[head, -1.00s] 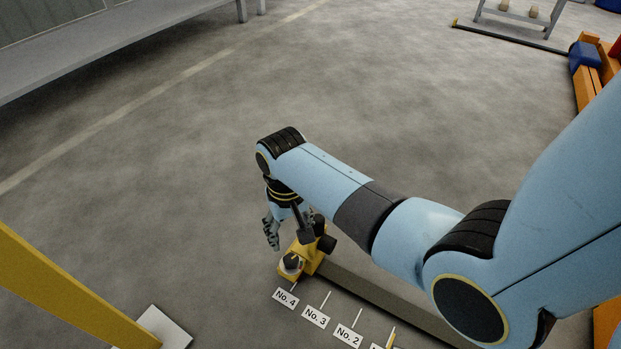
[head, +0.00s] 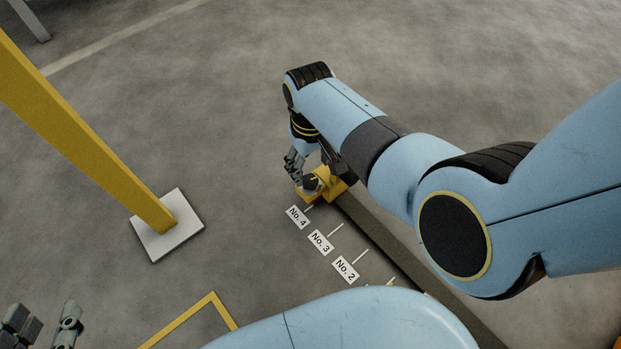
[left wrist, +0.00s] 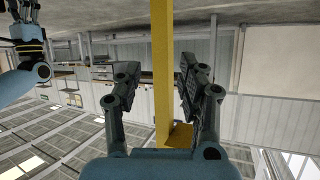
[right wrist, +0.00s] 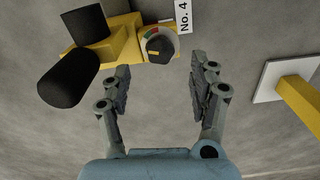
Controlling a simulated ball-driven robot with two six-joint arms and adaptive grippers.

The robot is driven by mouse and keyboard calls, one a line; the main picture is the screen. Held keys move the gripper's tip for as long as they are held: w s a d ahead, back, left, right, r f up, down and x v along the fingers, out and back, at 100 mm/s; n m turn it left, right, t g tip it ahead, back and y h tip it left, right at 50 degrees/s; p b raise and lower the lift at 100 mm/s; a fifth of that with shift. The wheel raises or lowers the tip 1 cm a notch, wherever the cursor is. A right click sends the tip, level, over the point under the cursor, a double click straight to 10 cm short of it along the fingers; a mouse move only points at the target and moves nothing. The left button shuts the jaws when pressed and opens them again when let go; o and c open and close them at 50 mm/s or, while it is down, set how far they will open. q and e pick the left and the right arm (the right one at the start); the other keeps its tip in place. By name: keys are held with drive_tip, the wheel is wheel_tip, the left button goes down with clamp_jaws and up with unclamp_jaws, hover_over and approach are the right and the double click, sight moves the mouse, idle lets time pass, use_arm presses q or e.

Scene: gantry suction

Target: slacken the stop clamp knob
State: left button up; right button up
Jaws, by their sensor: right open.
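The stop clamp is a yellow block (head: 334,189) on the floor rail by the No. 4 label; it also shows in the right wrist view (right wrist: 126,38). Its dark knob (right wrist: 160,47) has a yellow pointer line and sits on a dial with red, green and white. The knob (head: 311,182) is small in the head view. My right gripper (head: 296,170) is open beside it. In the right wrist view the knob lies just beyond the open fingers (right wrist: 160,68), not clearly between them. My left gripper (head: 42,322) is open and empty, away from the clamp; its fingers (left wrist: 165,68) show too.
Two black cylinders (right wrist: 68,78) stick out from the clamp. A yellow post (head: 90,130) on a white base plate (head: 167,225) stands left of the clamp. Labels No. 4 (head: 297,217), No. 3 (head: 321,241) and No. 2 (head: 345,269) lie along the rail (head: 385,240). Open floor lies beyond.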

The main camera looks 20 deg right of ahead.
sight(310, 180)
wheel_tip(310, 180, down, 3)
drive_tip(key=shift+b, duration=0.85)
wheel_tip(310, 180, down, 2)
drive_tip(key=shift+f+b, duration=0.2)
drive_tip(key=shift+b, duration=0.7)
use_arm(q)
drive_tip(key=w+d+r+m+t+h, duration=0.1)
drive_tip(key=w+r+t, duration=0.2)
drive_tip(key=r, duration=0.5)
drive_tip(key=w+d+r+m+t+h, duration=0.1)
drive_tip(key=w+r+t+h, duration=0.1)
drive_tip(key=r, duration=0.6)
drive_tip(key=w+r+m+t+h, duration=0.1)
drive_tip(key=w+r+t, duration=0.3)
drive_tip(key=r+t, duration=0.2)
wheel_tip(310, 180, up, 2)
drive_tip(key=shift+d+r+t+h, duration=0.1)
drive_tip(key=shift+d+t+h, duration=0.2)
drive_tip(key=shift+d, duration=0.1)
use_arm(e)
drive_tip(key=c, duration=1.2)
